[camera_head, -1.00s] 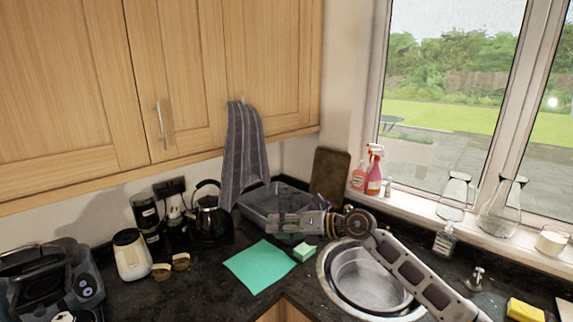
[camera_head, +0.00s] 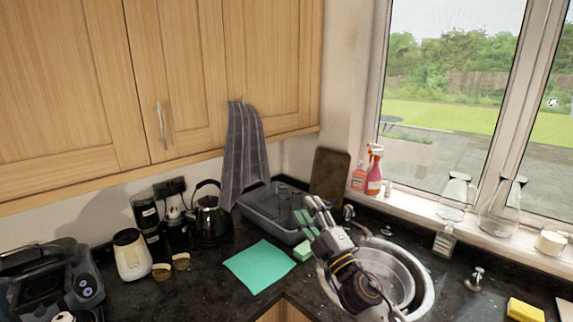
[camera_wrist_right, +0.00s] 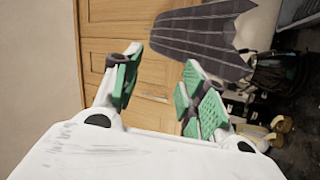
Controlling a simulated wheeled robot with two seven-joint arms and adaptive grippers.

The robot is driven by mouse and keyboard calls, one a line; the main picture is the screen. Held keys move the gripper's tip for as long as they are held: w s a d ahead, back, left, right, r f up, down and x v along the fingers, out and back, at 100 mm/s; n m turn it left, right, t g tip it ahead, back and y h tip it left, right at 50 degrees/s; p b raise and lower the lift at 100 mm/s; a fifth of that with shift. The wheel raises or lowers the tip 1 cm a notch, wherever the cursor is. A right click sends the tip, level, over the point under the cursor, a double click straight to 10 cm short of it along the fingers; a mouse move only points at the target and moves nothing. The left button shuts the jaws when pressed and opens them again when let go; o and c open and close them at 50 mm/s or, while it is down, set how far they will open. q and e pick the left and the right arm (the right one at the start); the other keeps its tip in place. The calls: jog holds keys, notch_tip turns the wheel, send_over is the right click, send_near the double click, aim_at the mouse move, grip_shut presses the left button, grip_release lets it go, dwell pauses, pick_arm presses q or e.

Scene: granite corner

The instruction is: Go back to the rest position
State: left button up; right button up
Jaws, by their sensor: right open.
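My right gripper (camera_head: 308,218) is raised over the near left part of the sink, its fingers pointing up and away toward the grey dish tub. It is open and empty. In the right wrist view its two green-padded fingers (camera_wrist_right: 158,92) stand wide apart with nothing between them, the wooden cabinet door behind. My left gripper is not in view.
The round sink (camera_head: 425,298) lies under my right arm. A green cloth (camera_head: 260,266) and a green sponge (camera_head: 302,251) lie left of it. The grey dish tub (camera_head: 262,208), a kettle (camera_head: 210,220) and spray bottles (camera_head: 374,172) stand behind. A striped towel (camera_head: 243,150) hangs from the cabinet.

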jog(key=s+d+f+m+g+h, duration=0.35)
jog(key=d+f+m+h, duration=0.25)
jog(key=d+f+m, duration=0.3)
jog(key=s+d+f+m+g+h, duration=0.2)
jog(key=s+d+f+m+h, duration=0.3)
jog(key=f, duration=0.6)
jog(key=s+d+f+m+g, duration=0.1)
jog(key=s+f+m+g, duration=0.1)
jog(key=s+f+g, duration=0.65)
jog(key=s+d+f+m+g, duration=0.15)
jog(key=s+f, duration=0.45)
jog(key=s, duration=0.7)
jog(key=s+f+g+b, duration=0.25)
jog(key=f+b, duration=0.25)
jog(key=f, duration=3.4)
jog(key=s+d+f+b, duration=0.2)
jog(key=s+d+f, duration=0.1)
jog(key=s+f, duration=0.8)
jog(key=s+d+f+b, duration=0.3)
jog(key=s+f, duration=0.8)
jog(key=f, duration=0.2)
jog(key=shift+d+g, duration=0.15)
jog(key=shift+g, duration=0.25)
